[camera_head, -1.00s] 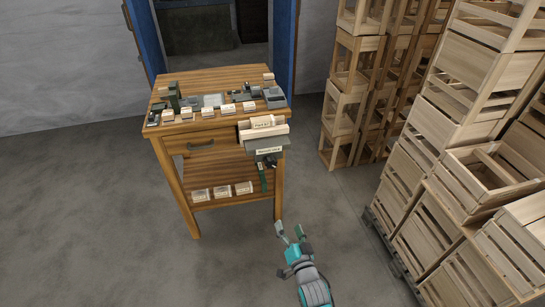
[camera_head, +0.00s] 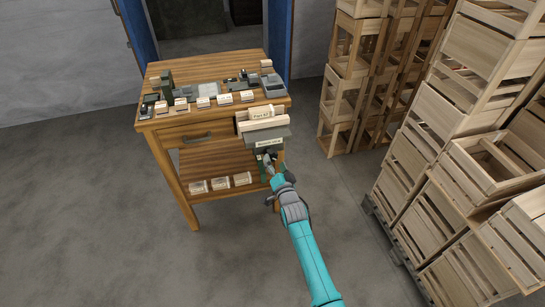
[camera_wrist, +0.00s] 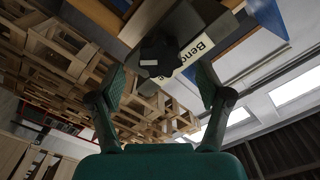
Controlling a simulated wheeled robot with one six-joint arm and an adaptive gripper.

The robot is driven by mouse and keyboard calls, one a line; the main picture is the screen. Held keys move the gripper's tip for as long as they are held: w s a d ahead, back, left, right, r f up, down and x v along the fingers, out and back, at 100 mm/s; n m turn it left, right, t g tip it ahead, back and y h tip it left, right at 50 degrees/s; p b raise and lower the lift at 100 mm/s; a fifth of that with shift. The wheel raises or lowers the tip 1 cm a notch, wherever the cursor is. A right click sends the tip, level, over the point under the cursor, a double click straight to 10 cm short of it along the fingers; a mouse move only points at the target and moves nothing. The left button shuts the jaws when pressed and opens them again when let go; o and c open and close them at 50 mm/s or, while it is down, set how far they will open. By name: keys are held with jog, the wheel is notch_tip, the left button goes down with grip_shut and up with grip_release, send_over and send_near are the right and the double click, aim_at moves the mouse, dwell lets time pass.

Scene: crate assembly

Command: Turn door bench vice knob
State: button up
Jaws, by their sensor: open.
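The grey bench vice (camera_head: 270,137) is mounted at the right front corner of the wooden workbench (camera_head: 168,135) and carries a white label. A light wooden piece sits in its top. In the wrist view, the dark vice knob (camera_wrist: 160,60) shows beside the white "Bench" label (camera_wrist: 193,53). My gripper (camera_head: 270,163) is just below and in front of the vice in the head view and partly hides the knob area. In the wrist view, my gripper (camera_wrist: 162,76) has its two green fingers spread, one on each side of the knob. I cannot tell whether they touch it.
Small labelled parts and tools cover the bench top. Several white labelled items (camera_head: 220,183) lie on the lower shelf. A closed drawer (camera_head: 196,138) is left of the vice. Stacked wooden crates (camera_head: 465,95) stand on the right. The floor left of the bench is clear.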

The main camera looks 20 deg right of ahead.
aim_at(273, 157)
jog(key=shift+w, duration=1.8)
jog(key=c, duration=1.1)
jog(key=shift+c, duration=0.2)
